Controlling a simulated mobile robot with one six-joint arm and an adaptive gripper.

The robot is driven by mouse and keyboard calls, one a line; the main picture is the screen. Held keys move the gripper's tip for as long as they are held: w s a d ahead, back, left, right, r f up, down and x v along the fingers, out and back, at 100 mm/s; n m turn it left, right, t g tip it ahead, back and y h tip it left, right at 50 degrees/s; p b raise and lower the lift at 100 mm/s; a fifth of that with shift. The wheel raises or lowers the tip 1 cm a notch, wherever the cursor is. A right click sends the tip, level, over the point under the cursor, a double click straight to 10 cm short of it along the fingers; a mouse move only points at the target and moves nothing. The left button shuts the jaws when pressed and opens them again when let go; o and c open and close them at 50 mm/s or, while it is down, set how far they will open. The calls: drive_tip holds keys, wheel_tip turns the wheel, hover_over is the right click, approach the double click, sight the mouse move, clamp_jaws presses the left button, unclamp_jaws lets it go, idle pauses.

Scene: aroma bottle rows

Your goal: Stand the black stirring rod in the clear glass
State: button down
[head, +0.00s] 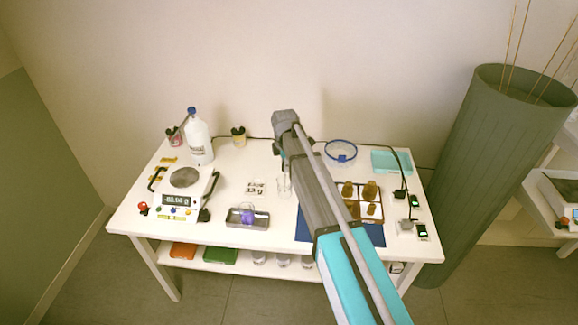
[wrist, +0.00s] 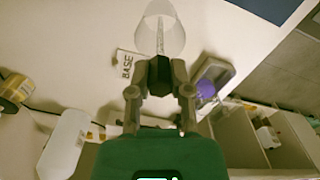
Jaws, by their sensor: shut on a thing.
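The clear glass (head: 284,186) stands on the white table left of my arm, and it shows at the top of the wrist view (wrist: 175,38). My gripper (wrist: 160,78) is shut on the dark grip of the black stirring rod (wrist: 159,70). The rod's thin, lighter shaft points toward the glass and overlaps its outline; I cannot tell whether its tip is inside. In the head view my gripper (head: 282,160) is mostly hidden by my arm, just above and behind the glass. The rod is not clear there.
A small label card (head: 256,187) lies left of the glass. A grey tray with a purple item (head: 248,217) sits in front. A scale (head: 184,180) and white bottle (head: 199,142) are at left. Amber bottles (head: 370,190) stand right of my arm.

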drive_tip(key=shift+c, duration=2.4)
unclamp_jaws()
